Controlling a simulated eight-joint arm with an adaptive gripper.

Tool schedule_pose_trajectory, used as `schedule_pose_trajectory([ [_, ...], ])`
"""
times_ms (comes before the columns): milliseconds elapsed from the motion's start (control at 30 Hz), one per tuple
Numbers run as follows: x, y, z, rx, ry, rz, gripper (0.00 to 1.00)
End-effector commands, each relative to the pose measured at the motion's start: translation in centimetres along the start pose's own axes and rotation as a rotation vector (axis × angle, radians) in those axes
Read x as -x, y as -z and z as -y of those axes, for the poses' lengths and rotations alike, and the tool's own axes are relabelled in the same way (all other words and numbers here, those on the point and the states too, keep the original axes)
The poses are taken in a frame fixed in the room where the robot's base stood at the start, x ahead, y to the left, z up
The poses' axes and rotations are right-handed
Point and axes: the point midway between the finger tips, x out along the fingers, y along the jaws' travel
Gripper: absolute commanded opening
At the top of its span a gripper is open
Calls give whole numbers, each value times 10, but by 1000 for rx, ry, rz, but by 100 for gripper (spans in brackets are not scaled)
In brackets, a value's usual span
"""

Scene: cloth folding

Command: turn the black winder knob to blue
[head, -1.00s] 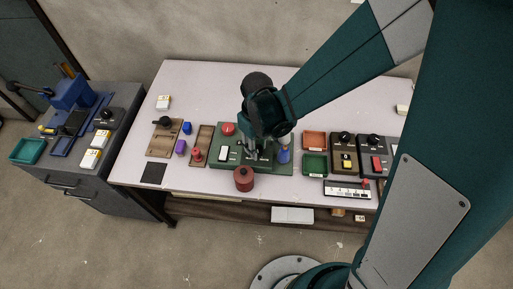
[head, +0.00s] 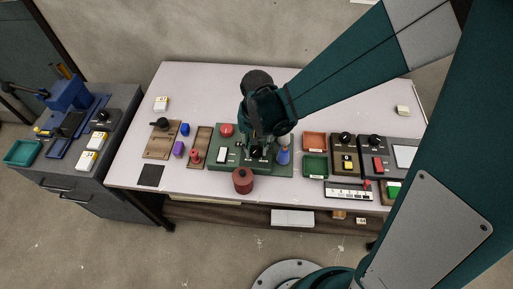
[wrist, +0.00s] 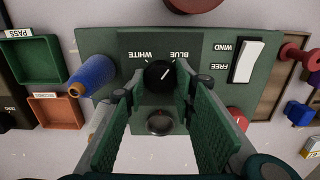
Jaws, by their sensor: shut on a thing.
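The black winder knob (wrist: 159,74) is on the dark plate of the green panel (wrist: 95,45). In the wrist view its white pointer line slants up and right, toward the upside-down BLUE label (wrist: 188,55). The WHITE label (wrist: 144,56) is on the other side. My gripper (wrist: 162,82) is shut on the knob, with a fingertip at each side of it. In the head view my gripper (head: 257,147) is low over the middle of the green panel and hides part of it.
On the panel are a white WIND/FREE switch (wrist: 247,61) and a red button (head: 226,130). A blue cone-shaped piece (head: 283,157) stands close to my gripper. A dark red spool (head: 243,180) is at the front. Green (head: 315,177) and orange (head: 325,142) trays lie to the right.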

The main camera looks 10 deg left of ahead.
Motion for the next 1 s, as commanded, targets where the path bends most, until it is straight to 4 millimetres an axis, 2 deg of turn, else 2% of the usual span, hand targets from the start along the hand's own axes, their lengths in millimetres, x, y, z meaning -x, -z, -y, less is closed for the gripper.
schedule_pose_trajectory([
  [200, 0, 0, 0, -65, 0, 0, 14],
  [633, 0, 0, 0, -77, 0, 0, 14],
  [667, 0, 0, 0, -77, 0, 0, 28],
  [767, 0, 0, 0, -77, 0, 0, 41],
  [1000, 0, 0, 0, -76, 0, 0, 42],
])
